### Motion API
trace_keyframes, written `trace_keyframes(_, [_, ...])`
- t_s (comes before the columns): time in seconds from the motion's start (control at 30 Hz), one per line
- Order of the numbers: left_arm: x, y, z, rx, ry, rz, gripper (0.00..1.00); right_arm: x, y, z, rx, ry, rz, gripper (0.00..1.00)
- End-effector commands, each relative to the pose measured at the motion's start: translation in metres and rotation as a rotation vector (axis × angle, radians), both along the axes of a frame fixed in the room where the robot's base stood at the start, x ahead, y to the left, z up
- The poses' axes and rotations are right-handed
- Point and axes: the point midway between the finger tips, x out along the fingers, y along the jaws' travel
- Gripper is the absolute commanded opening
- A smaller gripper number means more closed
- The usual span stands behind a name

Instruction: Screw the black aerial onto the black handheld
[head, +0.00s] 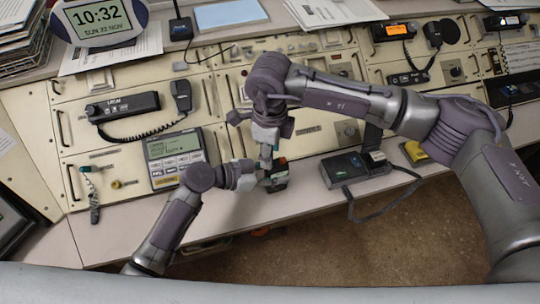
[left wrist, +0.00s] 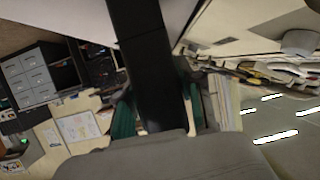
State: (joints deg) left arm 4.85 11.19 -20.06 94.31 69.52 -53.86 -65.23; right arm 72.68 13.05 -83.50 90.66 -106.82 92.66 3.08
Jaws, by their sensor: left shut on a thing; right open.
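My left gripper (head: 264,178) is shut on the black handheld (head: 277,185), held above the front edge of the console. In the left wrist view the handheld (left wrist: 155,85) is a broad dark bar between the green finger pads. My right gripper (head: 267,155) is open, directly above and close to the handheld and the left gripper. I cannot make out the black aerial; it may be hidden by the right gripper's fingers or blend with the handheld. Whether the right fingers touch anything is unclear.
A black charger unit (head: 345,169) with a cable stands right of the grippers, with a yellow item (head: 414,152) beyond it. A grey keypad unit (head: 176,155) lies to the left. A corded radio (head: 123,107) is farther back. Bare desk edge (head: 120,225) shows front left.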

Motion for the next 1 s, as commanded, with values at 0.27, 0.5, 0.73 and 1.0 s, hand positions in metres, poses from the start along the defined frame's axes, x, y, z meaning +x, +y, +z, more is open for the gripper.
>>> trace_keyframes(0.27, [0.000, 0.000, 0.000, 0.000, 0.000, 0.000, 0.00, 0.000, 0.000, 0.016, 0.000, 0.000, -0.001, 0.44])
trace_keyframes(0.5, [0.000, 0.000, 0.000, 0.000, 0.000, 0.000, 0.00, 0.000, 0.001, 0.027, 0.004, -0.002, 0.060, 0.39])
trace_keyframes(0.73, [0.000, 0.000, 0.000, 0.000, 0.000, 0.000, 0.00, 0.000, 0.000, 0.051, 0.002, -0.001, 0.214, 0.39])
trace_keyframes(1.0, [0.000, 0.000, 0.000, 0.000, 0.000, 0.000, 0.00, 0.000, 0.000, 0.051, 0.001, 0.000, 0.216, 0.39])
